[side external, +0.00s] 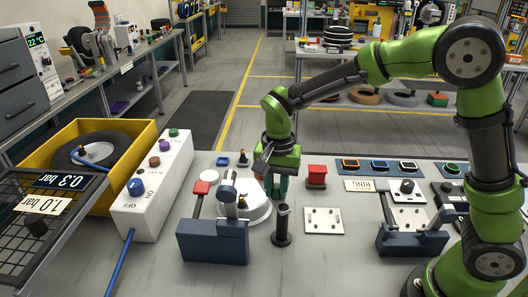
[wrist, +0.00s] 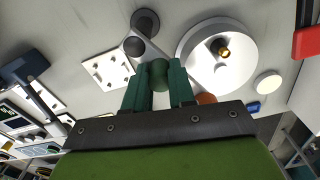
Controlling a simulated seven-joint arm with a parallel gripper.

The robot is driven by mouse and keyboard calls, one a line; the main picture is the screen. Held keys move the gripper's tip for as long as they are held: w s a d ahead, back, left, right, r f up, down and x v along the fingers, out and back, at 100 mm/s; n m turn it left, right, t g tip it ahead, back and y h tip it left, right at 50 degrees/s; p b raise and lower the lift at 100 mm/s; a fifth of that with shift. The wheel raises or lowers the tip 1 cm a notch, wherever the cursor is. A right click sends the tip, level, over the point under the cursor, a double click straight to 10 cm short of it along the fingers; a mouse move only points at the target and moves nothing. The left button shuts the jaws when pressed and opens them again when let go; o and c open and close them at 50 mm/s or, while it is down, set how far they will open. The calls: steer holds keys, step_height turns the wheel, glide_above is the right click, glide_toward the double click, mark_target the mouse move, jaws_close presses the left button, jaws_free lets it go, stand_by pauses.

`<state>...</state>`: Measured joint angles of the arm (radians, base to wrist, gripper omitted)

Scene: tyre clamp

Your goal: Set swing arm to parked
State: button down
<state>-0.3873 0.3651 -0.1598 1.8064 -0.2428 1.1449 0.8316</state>
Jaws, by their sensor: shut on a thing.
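The swing arm (wrist: 149,50) shows in the wrist view as a short grey bar running from near a dark round post (wrist: 145,20) to a green knob (wrist: 160,72). My gripper (wrist: 161,88) has its two green fingers on either side of this knob and is shut on it. In the side external view the dark post (side external: 282,227) stands upright on the bench, and my gripper (side external: 278,190) is down just behind it. The bar is hard to make out there. No mark for a parked position is readable.
A round white disc (wrist: 195,65) with a brass centre lies beside the swing arm. A white plate with holes (side external: 323,221) lies on the other side. Near by stand a blue clamp (side external: 213,242), a red block (side external: 316,176) and a white button box (side external: 153,190).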

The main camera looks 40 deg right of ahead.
steer(key=m, duration=0.2)
steer(key=d+m, duration=0.1)
steer(key=shift+s+m, duration=0.2)
steer(key=shift+m, duration=0.2)
steer(key=shift+s+d+r+m, duration=0.1)
steer(key=shift+s+d+m, duration=0.1)
steer(key=shift+m, duration=0.75)
steer(key=shift+s+d+m, duration=0.2)
steer(key=shift+m, duration=0.75)
steer(key=c, duration=0.9)
jaws_free()
steer(key=shift+c, duration=0.2)
steer(key=shift+s, duration=0.1)
step_height(320, 180, up, 17)
